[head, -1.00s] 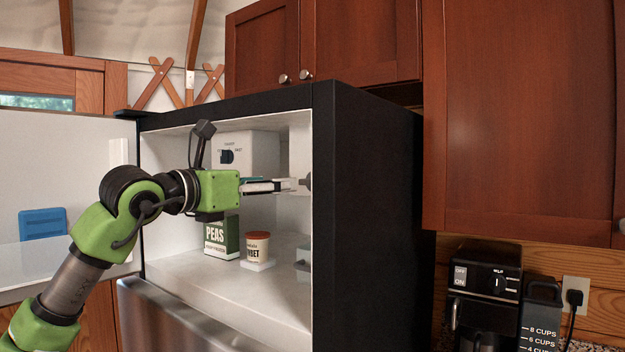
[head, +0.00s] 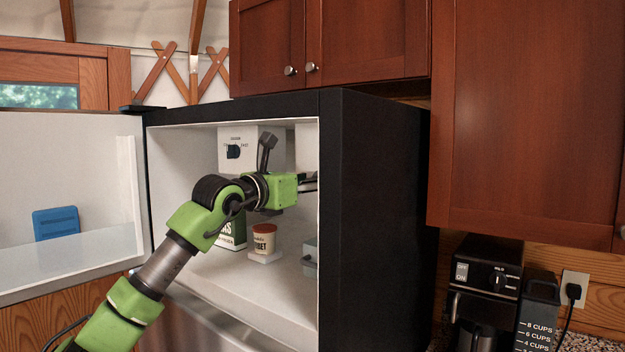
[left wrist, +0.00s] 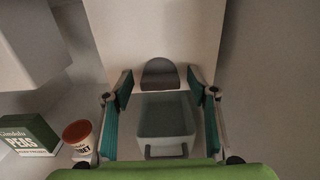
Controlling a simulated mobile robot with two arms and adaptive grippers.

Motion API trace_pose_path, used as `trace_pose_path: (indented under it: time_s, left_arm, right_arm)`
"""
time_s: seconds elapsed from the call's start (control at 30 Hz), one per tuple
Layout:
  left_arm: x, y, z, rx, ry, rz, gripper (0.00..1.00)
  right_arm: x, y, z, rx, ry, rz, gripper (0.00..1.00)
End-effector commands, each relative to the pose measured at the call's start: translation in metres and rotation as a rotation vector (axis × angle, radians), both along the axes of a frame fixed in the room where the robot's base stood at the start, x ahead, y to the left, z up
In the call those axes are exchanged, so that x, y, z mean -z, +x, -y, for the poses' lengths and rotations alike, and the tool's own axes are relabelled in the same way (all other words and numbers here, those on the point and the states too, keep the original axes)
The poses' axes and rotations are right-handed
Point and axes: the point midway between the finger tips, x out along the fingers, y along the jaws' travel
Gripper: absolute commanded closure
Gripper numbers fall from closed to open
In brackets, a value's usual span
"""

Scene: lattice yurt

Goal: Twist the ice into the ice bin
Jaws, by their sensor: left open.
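In the left wrist view a dark grey rounded knob-like piece (left wrist: 160,74) sits on a pale surface ahead, between my open fingers and apart from them. Below it is a grey see-through bin (left wrist: 166,120) with a bar handle; a bit of it shows in the head view (head: 310,257) at the freezer's right wall. My left gripper (left wrist: 163,98) is open and empty, one teal-padded finger on each side. In the head view its fingers (head: 308,184) are partly hidden at the freezer's right edge. I cannot make out any ice. My right gripper is not in view.
The freezer door (head: 75,205) stands open at left, with a blue pack (head: 56,224) on it. A green peas box (head: 235,235) and sorbet tub (head: 264,240) stand on the freezer floor. A white box with a dial (head: 232,152) is above. The black side wall (head: 370,210) bounds the right.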

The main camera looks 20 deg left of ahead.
Motion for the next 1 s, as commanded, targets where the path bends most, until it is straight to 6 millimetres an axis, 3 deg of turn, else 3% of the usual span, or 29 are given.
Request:
trace_pose_path:
  time_s: [0.03, 0.17, 0.2, 0.67, 1.0]
  left_arm:
    - [0.000, 0.000, 0.000, 0.000, 0.000, 0.000, 0.47]
    - [0.000, 0.000, 0.000, 0.000, 0.000, 0.000, 0.81]
    - [0.000, 0.000, 0.000, 0.000, 0.000, 0.000, 0.86]
    - [-0.001, -0.001, 0.000, -0.001, 0.072, 0.029, 0.86]
    - [0.000, -0.002, 0.001, -0.001, 0.324, 0.122, 0.86]
  right_arm:
    - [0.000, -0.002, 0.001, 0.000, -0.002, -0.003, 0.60]
    - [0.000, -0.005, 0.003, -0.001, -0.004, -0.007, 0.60]
    - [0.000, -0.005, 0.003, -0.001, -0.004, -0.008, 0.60]
    - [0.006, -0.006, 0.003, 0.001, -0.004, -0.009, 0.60]
    - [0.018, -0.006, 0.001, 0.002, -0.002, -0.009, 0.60]
